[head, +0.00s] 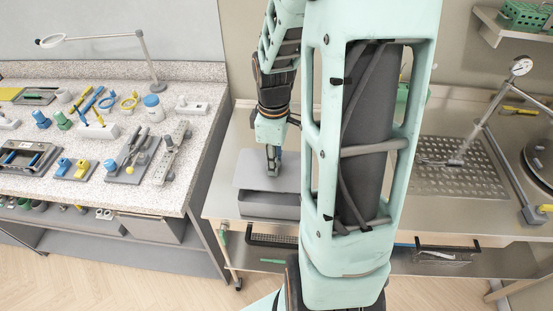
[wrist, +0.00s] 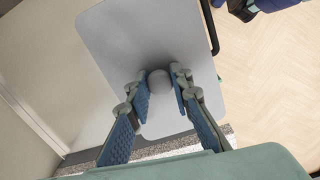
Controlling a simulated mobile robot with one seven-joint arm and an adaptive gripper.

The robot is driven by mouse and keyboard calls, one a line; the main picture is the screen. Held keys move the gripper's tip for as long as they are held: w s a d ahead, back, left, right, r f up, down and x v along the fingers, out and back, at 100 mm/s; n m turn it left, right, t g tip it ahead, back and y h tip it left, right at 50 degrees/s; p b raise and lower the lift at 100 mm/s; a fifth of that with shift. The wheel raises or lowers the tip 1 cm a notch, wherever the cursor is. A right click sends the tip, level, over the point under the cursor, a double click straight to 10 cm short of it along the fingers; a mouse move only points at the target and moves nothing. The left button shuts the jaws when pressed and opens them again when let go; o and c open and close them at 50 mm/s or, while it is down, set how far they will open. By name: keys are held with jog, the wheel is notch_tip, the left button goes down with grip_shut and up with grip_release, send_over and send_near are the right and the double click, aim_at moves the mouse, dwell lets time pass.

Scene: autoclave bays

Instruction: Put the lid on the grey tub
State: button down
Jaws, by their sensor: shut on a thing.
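The grey lid (head: 253,178) is a flat plate with rounded corners. It lies level over the grey tub (head: 268,208) on the steel bench in the head view. My gripper (head: 273,170) points down at the lid's middle. In the wrist view the lid (wrist: 125,45) fills the middle, and my gripper (wrist: 160,90) is shut on its round knob (wrist: 159,82), one blue-padded finger on each side.
The steel bench (head: 222,190) has little room left of the tub. My arm hides the bench to the right. A perforated plate (head: 460,180) and a gauge stand lie farther right. A speckled worktop (head: 160,190) with several tools and bottles is at the left.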

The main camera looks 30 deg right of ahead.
notch_tip(320, 180, down, 7)
jog(key=b, duration=0.4)
jog(key=shift+r+b, duration=0.2)
jog(key=shift+b, duration=0.2)
dwell(0.5)
jog(key=c, duration=1.2)
grip_release()
jog(key=shift+o, duration=0.2)
jog(key=shift+r, duration=0.1)
jog(key=shift+r+p, duration=2.95)
jog(key=shift+r, duration=0.55)
